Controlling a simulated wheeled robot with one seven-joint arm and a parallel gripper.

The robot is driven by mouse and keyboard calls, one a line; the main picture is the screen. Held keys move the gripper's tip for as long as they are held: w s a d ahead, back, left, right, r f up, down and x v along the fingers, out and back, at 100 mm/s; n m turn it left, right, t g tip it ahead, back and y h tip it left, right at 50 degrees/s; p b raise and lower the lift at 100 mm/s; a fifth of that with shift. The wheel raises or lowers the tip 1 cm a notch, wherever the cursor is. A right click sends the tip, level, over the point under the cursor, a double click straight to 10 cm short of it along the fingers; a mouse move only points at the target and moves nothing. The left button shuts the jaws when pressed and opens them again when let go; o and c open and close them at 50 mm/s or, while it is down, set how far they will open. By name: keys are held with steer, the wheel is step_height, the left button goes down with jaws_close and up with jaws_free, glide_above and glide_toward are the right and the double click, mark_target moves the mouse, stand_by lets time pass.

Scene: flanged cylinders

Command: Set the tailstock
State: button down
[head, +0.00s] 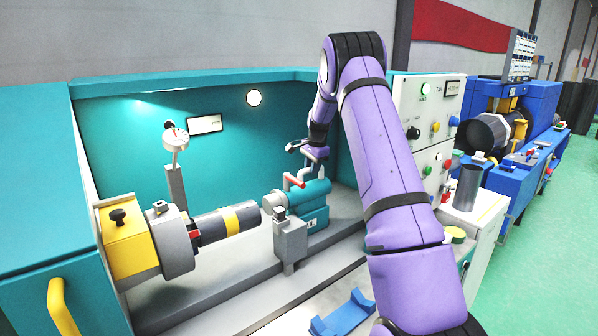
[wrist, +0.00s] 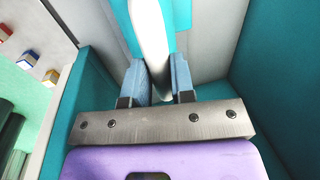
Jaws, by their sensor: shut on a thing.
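The tailstock (head: 312,194) is a teal body with a red lever (head: 292,182) on top, inside the teal machine. A dark cylinder (head: 211,230) with a yellow band sticks out from the grey chuck (head: 174,246) towards the tailstock's nose (head: 273,202). My gripper (head: 312,153) is above and behind the tailstock, partly hidden by my arm. In the wrist view, my gripper (wrist: 159,80) is shut on a pale, rounded bar-like part (wrist: 148,28) between its blue fingers. Which part of the tailstock this is cannot be told.
A grey block (head: 290,242) stands in front of the tailstock. A dial gauge (head: 175,139) stands on a post behind the chuck. A blue cradle (head: 343,314) lies at the front. A button panel (head: 430,125) and a grey cylinder (head: 467,187) are at the right.

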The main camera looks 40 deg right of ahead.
steer(key=d, duration=0.8)
steer(key=shift+d, duration=0.15)
steer(key=shift+r, duration=0.15)
steer(key=c, duration=1)
jaws_free()
steer(key=shift+d, duration=0.15)
steer(key=shift+o, duration=0.2)
